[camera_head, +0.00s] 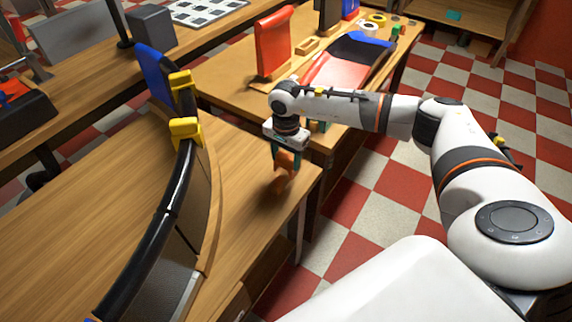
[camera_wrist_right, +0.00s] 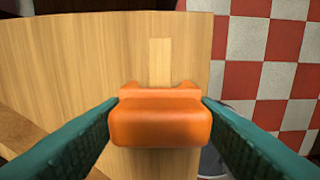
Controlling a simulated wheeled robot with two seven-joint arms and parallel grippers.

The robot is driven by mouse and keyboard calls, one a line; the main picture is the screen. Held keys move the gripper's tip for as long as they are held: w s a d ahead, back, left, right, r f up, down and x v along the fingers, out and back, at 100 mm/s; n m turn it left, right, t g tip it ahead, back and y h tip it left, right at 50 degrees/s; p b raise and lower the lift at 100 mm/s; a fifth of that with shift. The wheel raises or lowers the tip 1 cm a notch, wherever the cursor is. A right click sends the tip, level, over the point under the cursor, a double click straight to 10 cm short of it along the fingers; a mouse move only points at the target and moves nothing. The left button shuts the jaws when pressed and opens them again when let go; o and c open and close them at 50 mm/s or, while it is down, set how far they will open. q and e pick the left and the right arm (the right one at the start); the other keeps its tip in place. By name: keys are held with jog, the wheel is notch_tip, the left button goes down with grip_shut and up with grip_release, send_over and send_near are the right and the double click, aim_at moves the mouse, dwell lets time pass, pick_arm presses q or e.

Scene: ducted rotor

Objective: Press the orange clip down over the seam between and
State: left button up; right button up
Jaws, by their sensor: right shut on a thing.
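My right gripper (camera_head: 286,163) is shut on the orange clip (camera_head: 286,185) and holds it near the right end of the wooden bench. In the right wrist view the clip (camera_wrist_right: 160,118) sits between the two green fingers. The curved black duct piece (camera_head: 172,200) stands on the bench to the left of the gripper, apart from the clip. Two yellow clips (camera_head: 185,131) sit over its upper edge near the blue end part (camera_head: 154,75). I cannot make out a seam clearly. My left gripper is not in view.
The bench top (camera_head: 90,200) is bare left of the duct. A second table (camera_head: 230,92) behind holds a red panel (camera_head: 273,45), a red and blue curved part (camera_head: 345,62) and tape rolls. A checkered floor (camera_head: 370,190) lies to the right.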

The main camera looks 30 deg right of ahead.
aim_at(286, 155)
notch_tip(286, 155, up, 6)
jog(key=shift+r, duration=0.85)
jog(key=shift+r+p, duration=1.35)
jog(key=shift+r, duration=0.65)
